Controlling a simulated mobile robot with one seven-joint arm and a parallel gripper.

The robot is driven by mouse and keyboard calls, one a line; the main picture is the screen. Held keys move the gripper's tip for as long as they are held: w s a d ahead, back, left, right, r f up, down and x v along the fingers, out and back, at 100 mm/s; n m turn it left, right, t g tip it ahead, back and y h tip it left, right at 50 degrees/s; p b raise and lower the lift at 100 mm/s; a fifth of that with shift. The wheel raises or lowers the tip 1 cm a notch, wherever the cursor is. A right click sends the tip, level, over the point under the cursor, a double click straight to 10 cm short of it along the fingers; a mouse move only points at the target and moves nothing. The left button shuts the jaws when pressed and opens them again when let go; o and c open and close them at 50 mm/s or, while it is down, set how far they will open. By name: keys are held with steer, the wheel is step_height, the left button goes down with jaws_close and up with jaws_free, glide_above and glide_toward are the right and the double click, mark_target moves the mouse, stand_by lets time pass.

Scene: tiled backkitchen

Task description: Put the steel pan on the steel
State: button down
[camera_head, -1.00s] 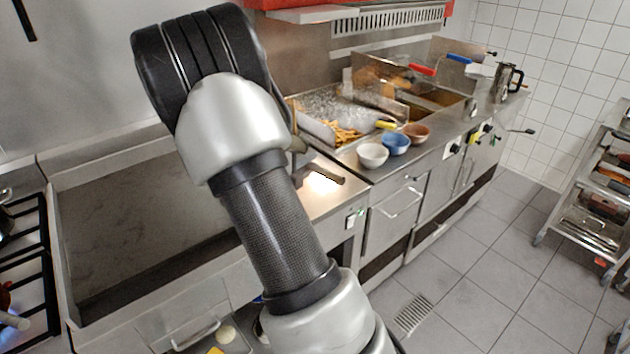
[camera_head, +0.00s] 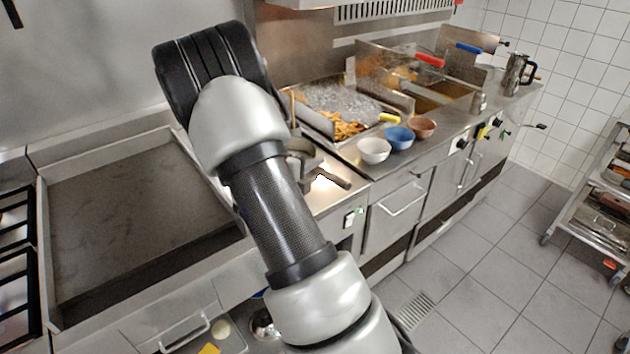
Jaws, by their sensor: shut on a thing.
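A grey metal piece (camera_head: 303,156), which looks like part of the steel pan, shows just right of my arm, with a dark handle (camera_head: 333,180) pointing right and down. Most of it is hidden behind my arm. It is over the bare steel counter (camera_head: 325,198) between the griddle and the fryer; I cannot tell whether it touches the steel. My gripper is hidden behind my own arm, so its hold does not show.
A wide griddle (camera_head: 60,290) lies left, beside a black-grated stove (camera_head: 14,262). Right of the steel are white (camera_head: 374,151), blue (camera_head: 399,138) and brown (camera_head: 423,127) bowls before the fryer (camera_head: 440,97). A rack trolley (camera_head: 590,200) stands far right.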

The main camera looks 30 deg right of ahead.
steer(key=shift+f, duration=1.85)
steer(key=c, duration=1.7)
jaws_free()
steer(key=shift+f, duration=0.1)
steer(key=shift+o, duration=0.2)
